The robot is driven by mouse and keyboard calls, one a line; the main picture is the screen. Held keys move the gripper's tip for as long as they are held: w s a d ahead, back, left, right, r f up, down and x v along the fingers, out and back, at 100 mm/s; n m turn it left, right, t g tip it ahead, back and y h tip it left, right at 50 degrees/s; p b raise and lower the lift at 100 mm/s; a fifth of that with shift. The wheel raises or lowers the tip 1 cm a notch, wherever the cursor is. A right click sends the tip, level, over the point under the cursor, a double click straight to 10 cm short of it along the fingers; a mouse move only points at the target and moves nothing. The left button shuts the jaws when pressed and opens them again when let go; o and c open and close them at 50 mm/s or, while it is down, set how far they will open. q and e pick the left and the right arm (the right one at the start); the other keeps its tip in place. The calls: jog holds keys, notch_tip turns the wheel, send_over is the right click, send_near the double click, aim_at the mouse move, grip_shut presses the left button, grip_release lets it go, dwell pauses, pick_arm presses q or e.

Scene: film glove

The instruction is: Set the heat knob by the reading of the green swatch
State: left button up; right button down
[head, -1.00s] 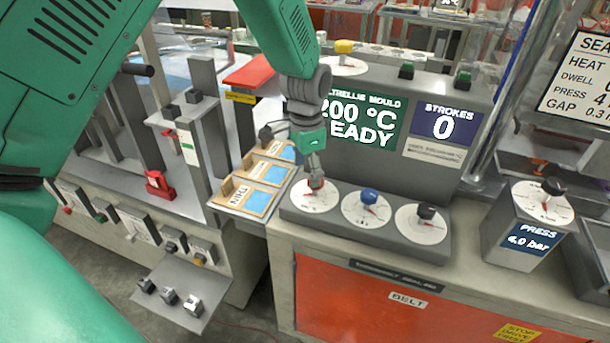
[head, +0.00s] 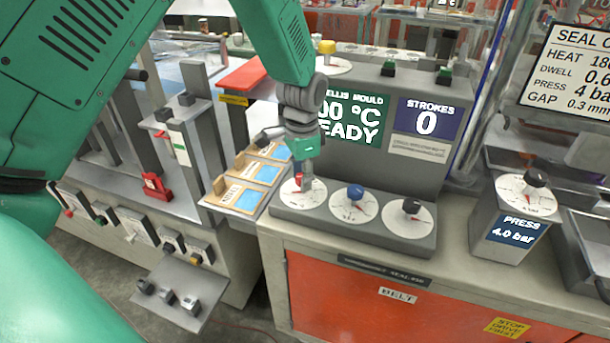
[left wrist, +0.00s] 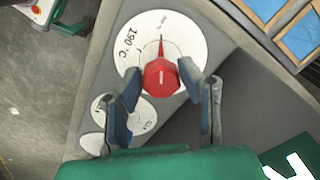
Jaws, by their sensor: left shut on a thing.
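The red heat knob (head: 299,182) sits on the leftmost white dial (head: 290,198) of the grey control panel. My left gripper (head: 304,178) comes down on it from above. The green display (head: 350,125) reads "READY" and a partly covered temperature ending in "00 °C". I cannot make out a green swatch. My right gripper is not in view.
A pressure box (head: 515,230) shows "4.0 bar". A sign (head: 570,80) lists heat, dwell, press and gap. Wooden trays (head: 222,189) lie left of the dials.

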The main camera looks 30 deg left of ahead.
pick_arm(q)
jog(key=shift+w, duration=0.15)
jog(key=shift+w+d+r+n+p, duration=0.1)
jog(key=shift+n+p, duration=0.45)
jog(key=shift+p, duration=0.1)
jog(key=shift+d+r+n+p, duration=0.1)
jog(key=shift+n+p, duration=0.45)
jog(key=shift+p, duration=0.05)
jog(key=n+p, duration=0.2)
jog(key=shift+a+n, duration=0.15)
jog(key=shift+n, duration=0.25)
jog(key=n+p, duration=0.2)
jog(key=n, duration=0.1)
jog(key=shift+w, duration=0.1)
jog(key=shift+w+n+p, duration=0.1)
jog(key=shift+n+p, duration=0.5)
jog(key=shift+n, duration=1.2)
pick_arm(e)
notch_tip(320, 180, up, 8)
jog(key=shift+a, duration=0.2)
pick_arm(q)
jog(key=shift+c, duration=0.2)
jog(key=o, duration=1.2)
jog(key=shift+c, duration=0.2)
jog(key=shift+f, duration=0.15)
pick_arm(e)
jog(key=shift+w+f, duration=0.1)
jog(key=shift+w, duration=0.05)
